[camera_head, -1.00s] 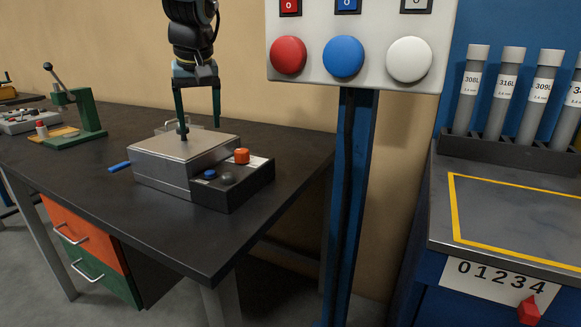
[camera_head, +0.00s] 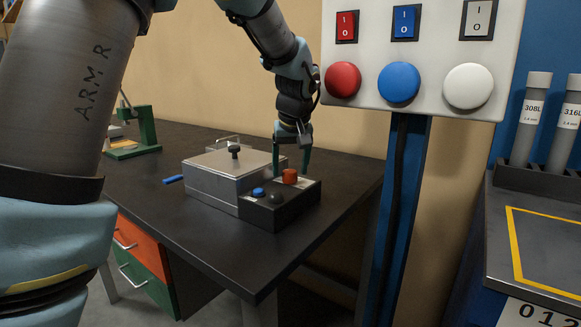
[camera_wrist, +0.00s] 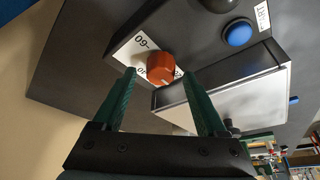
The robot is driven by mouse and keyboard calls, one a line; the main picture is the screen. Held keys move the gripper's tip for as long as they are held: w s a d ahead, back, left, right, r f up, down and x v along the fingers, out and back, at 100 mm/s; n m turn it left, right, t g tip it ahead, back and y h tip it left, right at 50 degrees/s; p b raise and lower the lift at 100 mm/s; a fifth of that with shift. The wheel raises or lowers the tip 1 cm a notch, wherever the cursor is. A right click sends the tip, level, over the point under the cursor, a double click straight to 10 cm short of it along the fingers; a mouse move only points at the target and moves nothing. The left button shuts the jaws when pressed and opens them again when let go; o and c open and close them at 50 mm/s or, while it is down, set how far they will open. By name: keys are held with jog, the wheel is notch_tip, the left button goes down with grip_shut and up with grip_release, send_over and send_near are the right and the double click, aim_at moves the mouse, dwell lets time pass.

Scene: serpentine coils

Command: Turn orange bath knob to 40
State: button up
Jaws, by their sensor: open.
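The orange knob (camera_head: 289,176) sits on a white scale plate on the top of the black control box (camera_head: 283,214), at the end of the metal bath. In the wrist view the orange knob (camera_wrist: 161,68) shows a pale pointer line, with part of a printed scale beside it, including "60"; the rest of the scale is hidden or cut off. My gripper (camera_head: 291,160) is open and empty, above and around the sides of the knob. In the wrist view the green fingers of my gripper (camera_wrist: 160,95) are apart, with the knob beyond and between their tips. I cannot tell whether they touch it.
The metal bath lid (camera_head: 228,163) with a black handle is left of the knob. A blue button (camera_head: 258,193) and a dark knob (camera_head: 276,197) share the box. The panel with red, blue and white buttons (camera_head: 398,82) hangs right of my arm. The table front (camera_head: 215,245) is clear.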

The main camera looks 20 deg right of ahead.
jog(key=shift+w+f, duration=0.1)
jog(key=shift+f, duration=0.15)
grip_shut()
dwell(0.5)
